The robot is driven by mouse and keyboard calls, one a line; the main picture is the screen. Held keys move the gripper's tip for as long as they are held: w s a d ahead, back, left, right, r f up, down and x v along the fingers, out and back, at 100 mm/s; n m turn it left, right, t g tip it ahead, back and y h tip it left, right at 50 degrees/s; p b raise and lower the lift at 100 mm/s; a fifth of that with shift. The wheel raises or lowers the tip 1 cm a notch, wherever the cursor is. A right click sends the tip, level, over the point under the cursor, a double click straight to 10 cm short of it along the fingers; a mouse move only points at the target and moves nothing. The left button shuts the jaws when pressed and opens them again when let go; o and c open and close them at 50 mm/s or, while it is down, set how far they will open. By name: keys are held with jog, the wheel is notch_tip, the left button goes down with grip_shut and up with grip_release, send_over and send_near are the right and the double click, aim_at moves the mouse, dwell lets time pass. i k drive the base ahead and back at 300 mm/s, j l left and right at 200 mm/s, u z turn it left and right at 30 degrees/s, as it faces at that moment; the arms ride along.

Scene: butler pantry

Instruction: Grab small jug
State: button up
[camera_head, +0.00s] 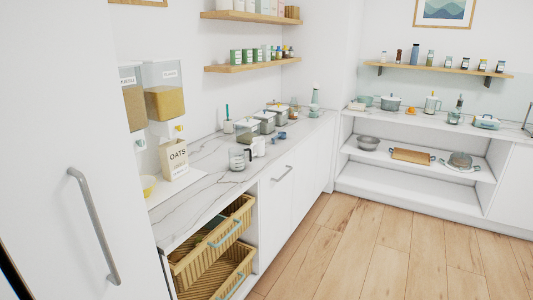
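A small clear jug (239,159) with dark markings stands upright on the marble counter (207,186), near its front edge. It looks like a glass measuring jug, with its handle at the right. A white cup or jug (258,147) stands just behind it; too small to tell which. A white jug-like vessel (432,105) stands on the far right counter. My gripper is not in view.
An oats box (174,160) and grain dispensers (164,91) stand left of the clear jug, lidded canisters (265,122) behind it. Wicker drawers (212,244) stick out below the counter. A tall white door (60,150) fills the left. Wooden floor (365,250) is clear.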

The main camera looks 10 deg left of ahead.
aim_at(237, 155)
jog(key=i+z, duration=0.15)
jog(key=i, duration=0.6)
jog(key=i+j+z, duration=0.15)
jog(key=i, duration=0.6)
jog(key=i+u, duration=0.35)
jog(key=i+l+u, duration=0.2)
jog(key=i+u, duration=1.15)
jog(key=u, duration=0.2)
